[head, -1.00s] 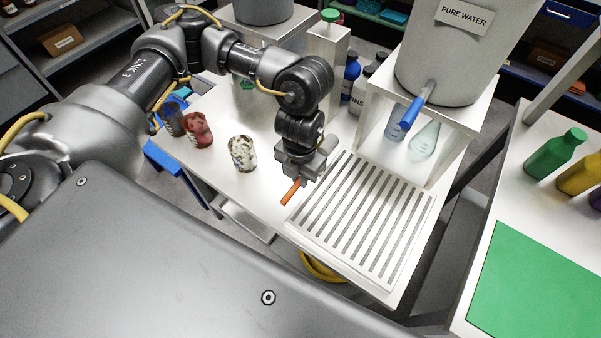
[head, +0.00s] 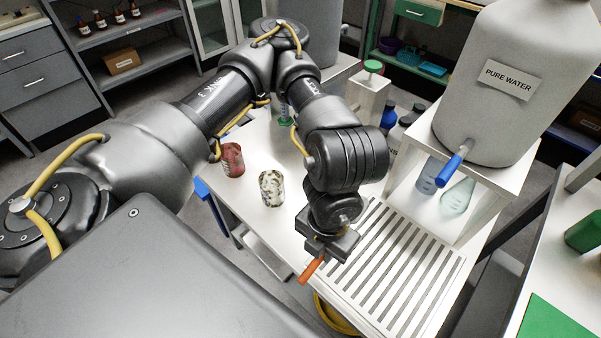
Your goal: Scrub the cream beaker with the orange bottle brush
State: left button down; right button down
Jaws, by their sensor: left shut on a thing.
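The cream beaker (head: 272,188), blotched with dark stains, stands upright on the white table. My left gripper (head: 317,258) is to the right of and nearer than the beaker, apart from it, over the near left corner of the slotted drain rack. It is shut on the orange bottle brush, whose orange handle (head: 311,270) sticks out below the jaws toward the table's near edge. The rest of the brush is hidden by the gripper. My right gripper is not in view.
A red stained beaker (head: 232,160) stands left of the cream one. The slotted drain rack (head: 400,270) lies at right. Behind it a stand holds the pure water tank (head: 490,100) with a blue tap (head: 452,168); glassware stands below. White table is clear around the cream beaker.

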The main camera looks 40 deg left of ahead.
pick_arm(q)
jog(key=shift+w+d+n, duration=0.15)
jog(key=shift+w+n, duration=0.15)
jog(key=shift+n, duration=0.6)
jog(key=w+a+f+n, duration=0.2)
jog(key=w+n, duration=0.1)
jog(key=n, duration=0.5)
jog(key=w+a+f+n, duration=0.3)
jog(key=n, duration=0.5)
jog(key=w+a+f+n, duration=0.3)
jog(key=n, duration=0.4)
jog(key=shift+a+n+p, duration=0.1)
jog(key=shift+n+p, duration=0.2)
jog(key=shift+n, duration=0.1)
jog(key=shift+s+a+f, duration=0.1)
jog(key=shift+a+f, duration=0.05)
jog(key=shift+a, duration=0.05)
jog(key=shift+s, duration=0.15)
